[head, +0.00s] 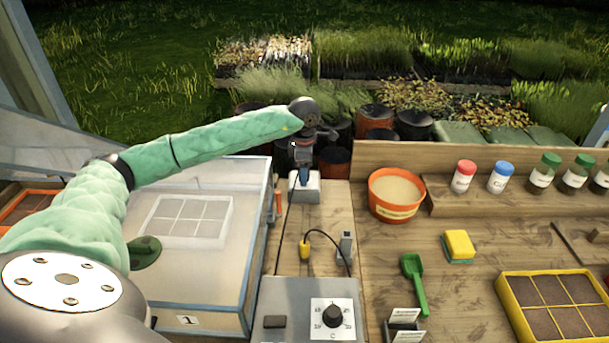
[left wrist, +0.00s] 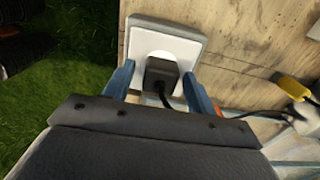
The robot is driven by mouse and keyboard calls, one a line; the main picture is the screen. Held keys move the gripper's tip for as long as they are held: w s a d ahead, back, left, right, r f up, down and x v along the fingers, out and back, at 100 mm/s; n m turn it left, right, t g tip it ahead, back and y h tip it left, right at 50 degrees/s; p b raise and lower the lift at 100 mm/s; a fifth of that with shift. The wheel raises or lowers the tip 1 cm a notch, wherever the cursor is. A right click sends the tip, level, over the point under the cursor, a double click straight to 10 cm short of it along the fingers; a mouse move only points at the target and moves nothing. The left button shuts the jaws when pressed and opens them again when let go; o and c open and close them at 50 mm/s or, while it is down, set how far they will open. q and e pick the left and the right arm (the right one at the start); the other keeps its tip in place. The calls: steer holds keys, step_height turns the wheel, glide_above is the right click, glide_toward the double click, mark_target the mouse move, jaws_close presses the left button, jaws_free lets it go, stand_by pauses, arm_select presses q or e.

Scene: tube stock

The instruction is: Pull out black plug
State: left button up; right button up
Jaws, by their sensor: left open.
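The black plug (left wrist: 161,75) sits in a white socket (left wrist: 181,54) on a pale square box, which also shows in the head view at the end of the wooden board. A black cable runs from the plug. My left gripper (head: 304,174) is open, above the socket in the head view. In the left wrist view its blue fingertips stand on either side of the plug, with a gap visible at each side. The plug is hidden behind the gripper in the head view. My right gripper is not in view.
A grey control box with a black dial (head: 332,315) stands in front, with a yellow plug (head: 304,249) and black cable behind it. A clear-lidded case (head: 258,270) is at left. An orange pot (head: 376,207) stands right of the socket.

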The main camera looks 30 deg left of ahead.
arm_select(q)
steer(key=shift+b, duration=0.3)
jaws_close()
stand_by(0.3)
steer(key=shift+r, duration=0.25)
steer(key=shift+r+p, duration=0.95)
steer(key=shift+r, duration=1.8)
